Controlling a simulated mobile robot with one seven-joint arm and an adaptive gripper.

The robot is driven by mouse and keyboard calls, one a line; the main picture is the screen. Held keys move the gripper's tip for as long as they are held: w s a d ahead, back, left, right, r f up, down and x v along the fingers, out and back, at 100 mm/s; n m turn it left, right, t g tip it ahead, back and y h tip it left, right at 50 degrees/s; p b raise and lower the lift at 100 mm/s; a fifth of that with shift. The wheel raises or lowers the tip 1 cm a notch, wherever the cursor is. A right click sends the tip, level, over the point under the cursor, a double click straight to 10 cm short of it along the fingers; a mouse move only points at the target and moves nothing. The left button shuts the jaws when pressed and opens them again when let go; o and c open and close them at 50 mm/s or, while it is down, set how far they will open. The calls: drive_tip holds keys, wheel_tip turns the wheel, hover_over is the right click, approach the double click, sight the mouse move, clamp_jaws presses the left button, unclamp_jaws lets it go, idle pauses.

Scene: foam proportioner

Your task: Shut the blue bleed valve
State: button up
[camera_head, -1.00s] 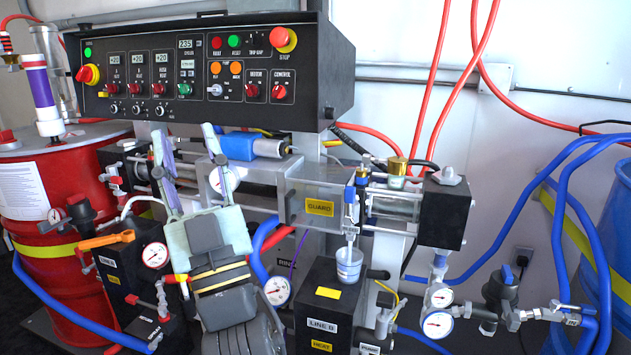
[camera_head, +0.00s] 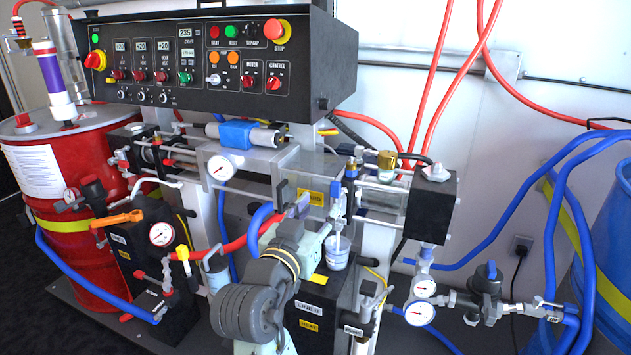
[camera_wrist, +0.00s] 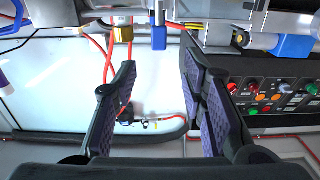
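The blue bleed valve handle (camera_head: 337,192) shows in the head view as a small upright lever, just right of the clear guard and above a small pale cup (camera_head: 338,258). My gripper (camera_head: 298,206) is just left of it, over the guard's lower part, and partly covers that area. In the wrist view a blue upright piece (camera_wrist: 159,38), probably this handle, is beyond the fingertips, between their lines. My gripper (camera_wrist: 160,78) is open there, with nothing between its purple pads. I see no contact with the handle.
The yellow-labelled guard (camera_head: 312,197) and black end block (camera_head: 431,195) are close by. A brass cap (camera_head: 387,160) sits above the clear cylinder. The control panel (camera_head: 215,65) overhangs behind. Red hose (camera_head: 225,250) and a black Line B box (camera_head: 320,300) are near my arm.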

sight(334, 188)
drive_tip(key=p+x, duration=0.2)
drive_tip(key=x, duration=0.9)
drive_tip(key=shift+s+f, duration=0.1)
clamp_jaws()
idle(0.6)
